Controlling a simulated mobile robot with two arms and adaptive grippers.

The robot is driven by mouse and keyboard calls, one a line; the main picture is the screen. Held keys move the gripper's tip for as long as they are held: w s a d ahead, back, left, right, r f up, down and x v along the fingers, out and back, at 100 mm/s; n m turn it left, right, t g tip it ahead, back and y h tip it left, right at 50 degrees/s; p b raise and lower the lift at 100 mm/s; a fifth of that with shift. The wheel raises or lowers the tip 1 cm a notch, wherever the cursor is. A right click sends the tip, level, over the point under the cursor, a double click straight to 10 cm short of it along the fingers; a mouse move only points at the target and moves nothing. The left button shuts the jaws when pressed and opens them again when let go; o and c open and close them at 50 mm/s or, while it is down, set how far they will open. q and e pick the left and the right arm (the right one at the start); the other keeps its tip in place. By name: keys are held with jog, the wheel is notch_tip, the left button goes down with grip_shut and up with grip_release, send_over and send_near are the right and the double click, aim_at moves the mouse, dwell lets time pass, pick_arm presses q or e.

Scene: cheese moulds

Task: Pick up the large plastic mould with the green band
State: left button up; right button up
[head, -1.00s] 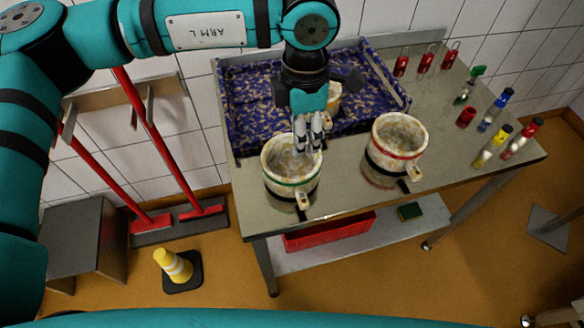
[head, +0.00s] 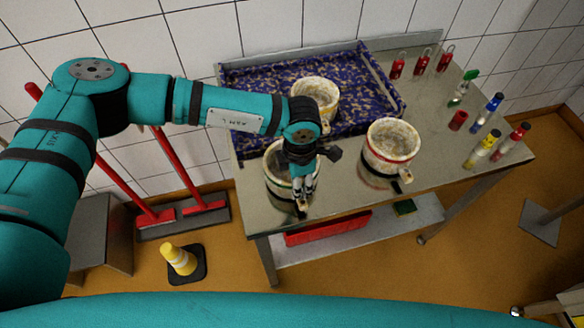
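The large mould with the green band (head: 278,191) stands upright near the front left edge of the steel table. Its off-white rim and part of the green band show; my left arm covers its right part. My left gripper (head: 304,191) points down at the mould's front right side, close to its small spout-like tab (head: 302,205). The fingertips overlap the mould's wall in the picture. I cannot tell whether they touch it or how far apart they are. My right gripper is not in view.
A red-banded mould (head: 391,143) stands to the right, and another mould (head: 318,92) on the blue patterned tray (head: 255,88) behind. Red padlocks (head: 421,64) and coloured bottles (head: 487,117) are at the table's right.

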pick_arm(q)
jog(key=shift+f, duration=0.25)
grip_shut()
dwell(0.3)
